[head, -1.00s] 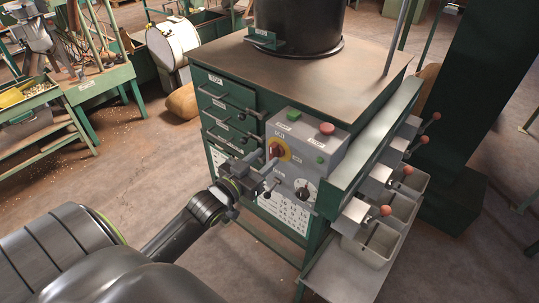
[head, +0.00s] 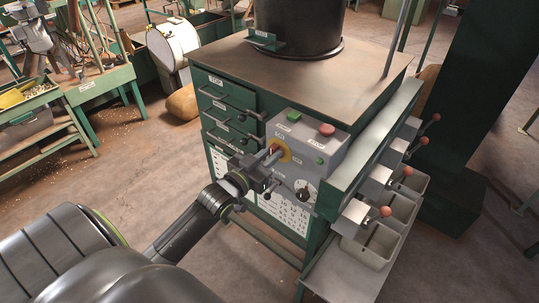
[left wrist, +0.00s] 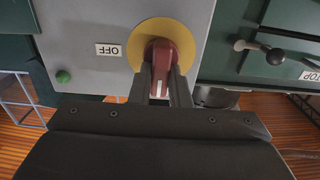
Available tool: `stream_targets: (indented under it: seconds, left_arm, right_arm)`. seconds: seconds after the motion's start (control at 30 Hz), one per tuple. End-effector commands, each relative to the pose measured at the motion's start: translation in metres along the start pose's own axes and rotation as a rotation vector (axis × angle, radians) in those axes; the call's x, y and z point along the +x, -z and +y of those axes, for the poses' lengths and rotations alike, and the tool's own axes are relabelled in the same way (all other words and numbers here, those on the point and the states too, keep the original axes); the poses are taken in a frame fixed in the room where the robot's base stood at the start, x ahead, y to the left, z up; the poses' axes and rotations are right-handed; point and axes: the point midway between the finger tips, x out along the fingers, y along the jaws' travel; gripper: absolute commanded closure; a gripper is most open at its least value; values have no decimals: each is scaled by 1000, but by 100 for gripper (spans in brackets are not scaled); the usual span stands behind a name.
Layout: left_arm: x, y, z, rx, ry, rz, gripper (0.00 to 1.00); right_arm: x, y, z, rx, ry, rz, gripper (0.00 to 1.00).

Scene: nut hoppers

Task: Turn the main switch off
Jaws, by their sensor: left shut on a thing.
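The main switch is a red handle on a round yellow plate (head: 285,152), set in the grey control box (head: 338,150) on the green cabinet. My left gripper (head: 271,157) is at the switch and hides most of the red handle in the head view. In the left wrist view, the red handle (left wrist: 160,62) stands between the two fingers of my left gripper (left wrist: 160,90), which are shut on it. The handle's white line points to the bottom of that picture. An OFF label (left wrist: 109,50) lies left of the yellow plate. My right gripper is not in view.
The box also has a red button (head: 327,129), green buttons (head: 293,116) and a black-and-white dial (head: 303,192). Levers with orange knobs (head: 386,211) and grey bins stand to the right.

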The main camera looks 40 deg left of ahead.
Motion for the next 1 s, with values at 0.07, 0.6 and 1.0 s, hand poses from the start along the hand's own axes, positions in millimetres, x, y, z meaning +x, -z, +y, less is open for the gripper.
stream_targets:
  seconds: [0.07, 0.6, 1.0]
  left_arm:
    - [0, 0, 0, 3, 0, 0, 100]
    - [0, -4, 4, 272, 0, 1, 100]
    - [0, -6, 8, 653, 0, 0, 100]
  right_arm:
    - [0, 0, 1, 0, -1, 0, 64]
    - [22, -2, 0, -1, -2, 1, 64]
    - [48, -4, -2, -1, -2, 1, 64]
